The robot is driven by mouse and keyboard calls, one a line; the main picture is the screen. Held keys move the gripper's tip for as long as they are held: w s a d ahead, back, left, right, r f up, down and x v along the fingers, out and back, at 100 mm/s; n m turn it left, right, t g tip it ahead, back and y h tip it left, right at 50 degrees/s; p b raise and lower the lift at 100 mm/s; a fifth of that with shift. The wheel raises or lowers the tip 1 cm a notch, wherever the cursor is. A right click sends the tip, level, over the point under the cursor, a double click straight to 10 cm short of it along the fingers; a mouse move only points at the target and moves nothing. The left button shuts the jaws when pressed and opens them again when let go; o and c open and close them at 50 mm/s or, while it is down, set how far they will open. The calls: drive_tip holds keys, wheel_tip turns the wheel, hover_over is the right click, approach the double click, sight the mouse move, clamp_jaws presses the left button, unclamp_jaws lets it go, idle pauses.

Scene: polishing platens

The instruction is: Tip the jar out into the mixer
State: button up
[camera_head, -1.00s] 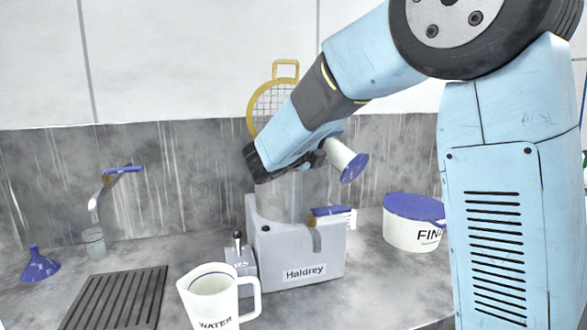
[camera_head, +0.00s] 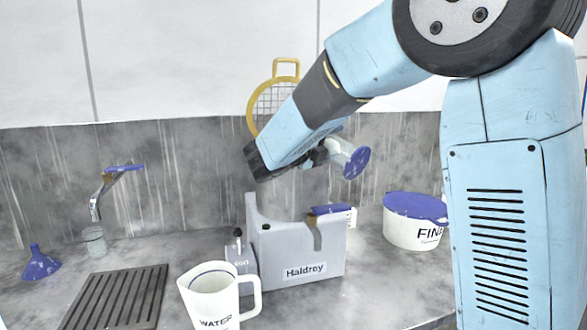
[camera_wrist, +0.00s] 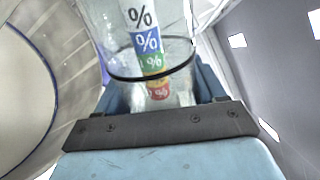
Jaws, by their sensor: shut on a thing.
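My gripper (camera_head: 322,154) is shut on a jar (camera_head: 347,156) above the mixer, mostly hidden by my wrist in the head view. The jar is tilted, its blue end disc facing right and slightly down. Its wall looks clear. In the wrist view the jar (camera_wrist: 150,45) is see-through, with a dark ring and coloured "%" labels; some whitish matter shows low in it. The mixer (camera_head: 330,250) is a grey machine marked "Haldrey", with a blue part on top. I cannot see into its bowl or tell where the jar's mouth points.
A white water jug (camera_head: 205,300) stands front left of the mixer, beside a small grey bottle-like thing (camera_head: 238,262). A dark slatted grid (camera_head: 115,300), tap (camera_head: 105,190) and blue funnel (camera_head: 40,263) lie left.

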drive_tip(key=shift+w+a+n+p, duration=0.45)
drive_tip(key=shift+n+p, duration=0.2)
drive_tip(key=shift+n, duration=0.35)
idle(1.4)
drive_tip(key=shift+w+a+n+p, duration=0.1)
drive_tip(key=shift+n+p, duration=0.3)
drive_tip(key=shift+n, duration=0.25)
drive_tip(key=shift+w+a+n+p, duration=0.1)
drive_tip(key=shift+n+p, duration=0.25)
drive_tip(key=shift+n, duration=0.3)
idle(1.6)
